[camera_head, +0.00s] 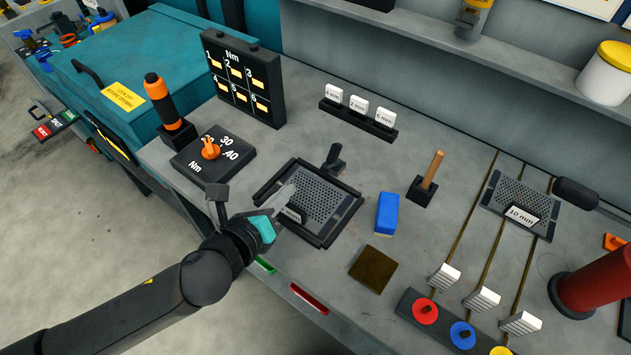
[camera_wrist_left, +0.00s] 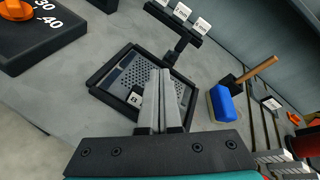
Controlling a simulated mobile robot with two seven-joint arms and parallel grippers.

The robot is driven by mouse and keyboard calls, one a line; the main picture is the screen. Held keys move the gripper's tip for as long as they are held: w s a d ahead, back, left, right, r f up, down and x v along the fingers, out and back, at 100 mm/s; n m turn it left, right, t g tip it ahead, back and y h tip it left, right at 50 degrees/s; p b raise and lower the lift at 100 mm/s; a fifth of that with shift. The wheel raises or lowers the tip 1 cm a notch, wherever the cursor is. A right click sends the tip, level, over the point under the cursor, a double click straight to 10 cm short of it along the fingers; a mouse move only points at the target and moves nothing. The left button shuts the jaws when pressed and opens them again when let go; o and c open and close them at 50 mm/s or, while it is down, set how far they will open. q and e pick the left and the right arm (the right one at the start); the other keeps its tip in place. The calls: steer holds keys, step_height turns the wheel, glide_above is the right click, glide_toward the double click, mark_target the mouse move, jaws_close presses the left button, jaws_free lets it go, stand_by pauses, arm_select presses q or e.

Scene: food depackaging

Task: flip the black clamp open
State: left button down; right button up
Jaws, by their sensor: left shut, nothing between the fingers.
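The black clamp (camera_head: 333,157) stands at the far edge of a black-framed fixture (camera_head: 264,190) holding a grey perforated plate (camera_head: 322,199). In the left wrist view the clamp (camera_wrist_left: 182,46) is just beyond my fingertips, with its lever raised at an angle; I cannot tell whether it is open or closed. My left gripper (camera_head: 290,190) is shut and empty, with its fingers over the near left part of the plate, apart from the clamp in the head view. In the left wrist view the two grey fingers (camera_wrist_left: 160,73) lie side by side and hide part of the plate. My right gripper is not in view.
A dial block (camera_head: 208,170) and an orange-handled driver (camera_head: 160,100) stand left of the fixture. A block rack (camera_head: 357,122) stands behind it. A blue-and-white block (camera_head: 387,213), a wooden-handled tool (camera_head: 433,168) and a brown square (camera_head: 373,270) are to the right.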

mark_target(316, 193)
arm_select(q)
steer(key=m, duration=0.2)
steer(key=m+h, duration=0.1)
steer(key=m, duration=0.1)
steer(key=shift+d+f, duration=0.1)
steer(key=shift+f, duration=0.25)
steer(key=m, duration=0.1)
steer(key=m+h, duration=0.1)
steer(key=m, duration=0.1)
steer(key=s+f+m+g, duration=0.1)
steer(key=shift+m+h, duration=0.3)
steer(key=shift+w+d+f, duration=0.1)
steer(key=shift+d+f, duration=0.05)
steer(key=x, duration=0.9)
steer(key=shift+w+d+f+b, duration=0.2)
steer(key=shift+f+b, duration=0.05)
steer(key=shift+b, duration=0.05)
steer(key=shift+r, duration=0.1)
steer(key=shift+r+p, duration=0.25)
steer(key=shift+p, duration=0.2)
